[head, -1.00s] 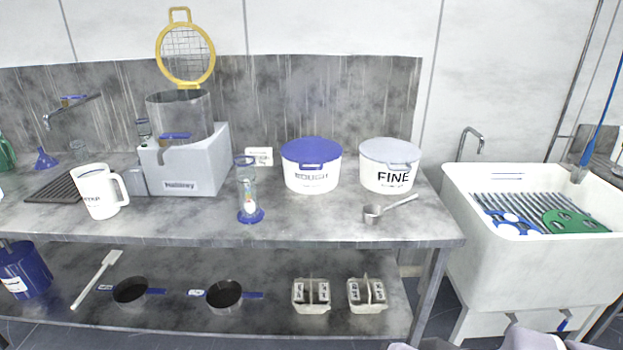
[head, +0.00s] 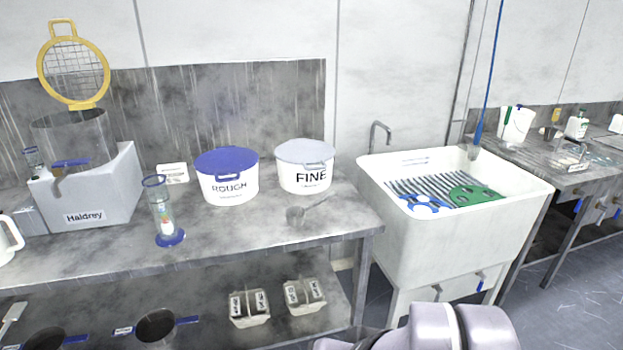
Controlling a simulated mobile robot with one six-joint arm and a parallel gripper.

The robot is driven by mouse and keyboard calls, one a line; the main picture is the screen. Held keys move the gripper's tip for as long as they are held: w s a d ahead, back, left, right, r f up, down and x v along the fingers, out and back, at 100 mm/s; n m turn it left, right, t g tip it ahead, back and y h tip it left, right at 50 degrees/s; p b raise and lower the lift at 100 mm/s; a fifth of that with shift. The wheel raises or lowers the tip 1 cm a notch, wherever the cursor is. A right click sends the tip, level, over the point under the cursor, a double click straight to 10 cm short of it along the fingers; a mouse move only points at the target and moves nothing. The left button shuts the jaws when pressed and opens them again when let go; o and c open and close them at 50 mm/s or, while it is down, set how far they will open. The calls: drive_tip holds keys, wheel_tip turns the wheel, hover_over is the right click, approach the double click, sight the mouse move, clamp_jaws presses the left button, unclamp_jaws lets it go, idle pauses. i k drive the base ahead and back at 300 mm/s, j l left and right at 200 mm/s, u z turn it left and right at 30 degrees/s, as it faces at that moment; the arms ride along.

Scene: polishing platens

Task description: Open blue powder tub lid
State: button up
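The blue powder tub is a white tub (head: 229,187) marked ROUGH, with a blue lid (head: 227,160) seated on top. It stands on the steel bench in the head view, left of centre. A second white tub (head: 306,178) marked FINE, with a grey lid (head: 305,151), stands just right of it. Both lids look shut. Part of my arm shows at the bottom edge, right of centre, well away from the tubs. My gripper is not in view.
A metal scoop (head: 298,215) lies in front of the FINE tub. A tall measuring cylinder (head: 163,212) with a blue base stands left of the ROUGH tub. The grey Haldrey machine (head: 90,195) is farther left. A white sink (head: 455,240) stands right of the bench (head: 250,242).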

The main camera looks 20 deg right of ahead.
sight(231, 160)
drive_tip(key=i+j, duration=0.75)
drive_tip(key=i, duration=0.1)
